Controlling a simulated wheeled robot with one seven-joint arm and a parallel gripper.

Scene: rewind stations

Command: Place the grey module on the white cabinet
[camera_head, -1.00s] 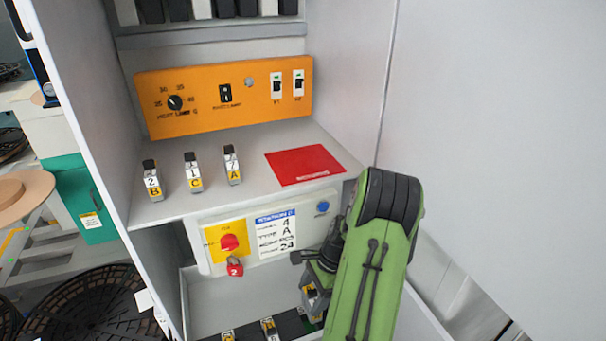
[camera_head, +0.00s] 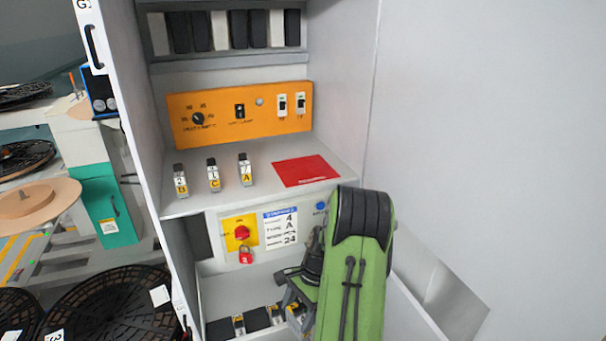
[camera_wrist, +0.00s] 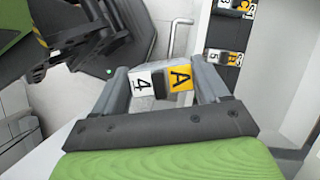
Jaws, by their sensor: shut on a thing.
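The grey module (camera_wrist: 158,84) shows in the wrist view with a white "4" label and a yellow "A" label. My gripper (camera_wrist: 163,78) is shut on it, with one finger on each side. In the head view my gripper (camera_head: 300,290) is low at the cabinet's front, by the lower compartment, partly hidden by my green arm. The held module cannot be told clearly from its neighbours there. The white cabinet (camera_head: 345,90) stands open, with a middle shelf (camera_head: 250,192) above and behind my gripper.
Several small labelled modules (camera_head: 213,176) stand at the shelf's left; a red patch (camera_head: 306,170) lies bare at its right. An orange panel (camera_head: 240,112) is behind. More modules (camera_head: 239,324) sit in the lower compartment. Black reels (camera_head: 105,310) are at lower left.

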